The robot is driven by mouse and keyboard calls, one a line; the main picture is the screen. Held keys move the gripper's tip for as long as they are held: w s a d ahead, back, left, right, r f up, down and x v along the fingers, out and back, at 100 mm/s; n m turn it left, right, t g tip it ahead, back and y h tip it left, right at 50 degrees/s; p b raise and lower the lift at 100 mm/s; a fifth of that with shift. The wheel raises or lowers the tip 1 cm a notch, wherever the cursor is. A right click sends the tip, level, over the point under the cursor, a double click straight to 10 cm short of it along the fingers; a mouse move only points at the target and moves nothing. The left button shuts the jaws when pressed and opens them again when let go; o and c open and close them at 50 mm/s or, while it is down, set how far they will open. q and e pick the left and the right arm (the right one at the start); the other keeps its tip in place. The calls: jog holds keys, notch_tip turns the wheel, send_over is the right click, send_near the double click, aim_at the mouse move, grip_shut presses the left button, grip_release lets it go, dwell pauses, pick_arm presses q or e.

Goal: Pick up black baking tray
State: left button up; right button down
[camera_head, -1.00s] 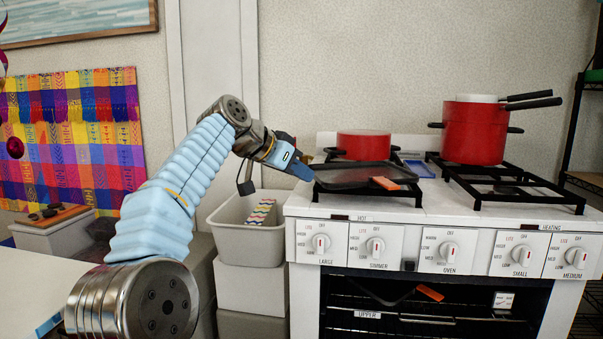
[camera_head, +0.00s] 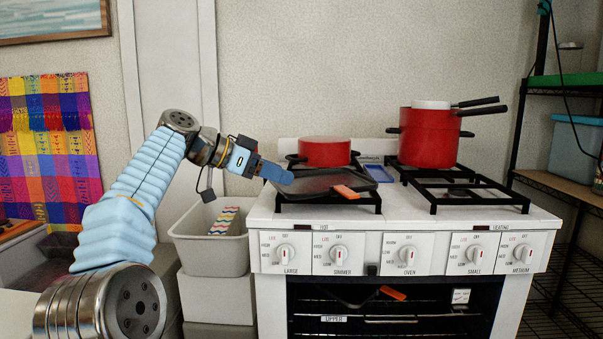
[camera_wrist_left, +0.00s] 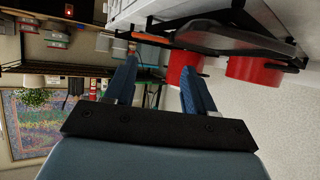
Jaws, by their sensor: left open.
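The black baking tray (camera_head: 312,184) lies flat over the stove's left burner grate, with an orange piece (camera_head: 345,191) at its front right edge. A second dark tray (camera_head: 352,297) with an orange piece (camera_head: 393,293) is inside the oven. My left gripper (camera_head: 284,177) is open at the left end of the upper tray. In the left wrist view, the open fingers (camera_wrist_left: 157,74) have nothing clearly between them, and the tray (camera_wrist_left: 225,38) lies beyond the right fingertip. I cannot tell whether they touch. My right gripper is not in view.
A red pot (camera_head: 325,152) stands just behind the tray. Taller red pots (camera_head: 429,137) with black handles stand at the back right of the stove (camera_head: 230,228). A grey bin (camera_head: 196,255) stands left of the stove. The front right grate (camera_head: 470,193) is empty.

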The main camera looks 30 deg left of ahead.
aim_at(344, 190)
pick_arm(q)
jog(key=o, duration=0.8)
jog(key=shift+m+h, duration=0.4)
jog(key=shift+h, duration=0.3)
jog(key=x, duration=0.3)
jog(key=r+x, duration=0.1)
jog(key=x, duration=0.6)
jog(key=shift+w+d+r, duration=0.1)
jog(key=shift+w+r, duration=0.05)
jog(key=shift+w, duration=0.1)
jog(key=shift+f+p+x, duration=0.2)
jog(key=shift+x, duration=1.3)
jog(key=shift+f+p+x, duration=0.15)
jog(key=shift+p+x, duration=0.05)
jog(key=shift+x, duration=1.35)
